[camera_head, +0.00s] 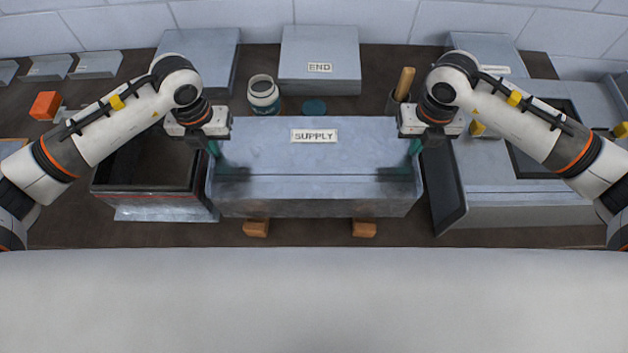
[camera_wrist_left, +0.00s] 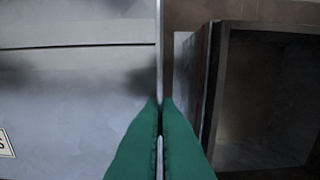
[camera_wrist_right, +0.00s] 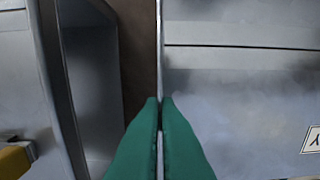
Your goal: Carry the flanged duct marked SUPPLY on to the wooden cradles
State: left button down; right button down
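The grey sheet-metal duct marked SUPPLY (camera_head: 313,165) lies level across the middle of the head view. My left gripper (camera_head: 216,150) is at its left end; in the left wrist view its green fingers (camera_wrist_left: 160,112) are closed on the thin upright end edge. My right gripper (camera_head: 413,150) is at the right end; in the right wrist view its green fingers (camera_wrist_right: 160,110) pinch that end's edge. Two wooden cradles, one left (camera_head: 256,228) and one right (camera_head: 364,229), stick out below the duct's front. I cannot tell whether the duct touches them; their rear parts are hidden.
An open dark box (camera_head: 145,190) stands close on the left. A dark upright panel (camera_head: 444,190) and a grey unit (camera_head: 510,217) stand close on the right. Behind are a duct marked END (camera_head: 320,45), a white jar (camera_head: 263,92) and a wooden-handled tool (camera_head: 404,83).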

pick_arm(q)
jog(key=shift+w+f+b, duration=0.1)
jog(key=shift+f+b, duration=0.3)
jog(key=shift+f, duration=0.2)
pick_arm(e)
jog(key=shift+w+d+f, duration=0.1)
jog(key=shift+f, duration=0.5)
pick_arm(q)
jog(key=c, duration=1.7)
grip_release()
jog(key=shift+r, duration=0.1)
pick_arm(e)
jog(key=c, duration=1.7)
grip_release()
jog(key=shift+r, duration=0.1)
pick_arm(q)
jog(key=shift+r, duration=0.1)
pick_arm(e)
jog(key=shift+r, duration=0.3)
pick_arm(q)
notch_tip(320, 180, up, 12)
jog(key=shift+f, duration=0.1)
pick_arm(e)
notch_tip(320, 180, up, 11)
jog(key=shift+r, duration=0.2)
pick_arm(q)
jog(key=shift+s, duration=0.2)
pick_arm(e)
jog(key=shift+f, duration=0.1)
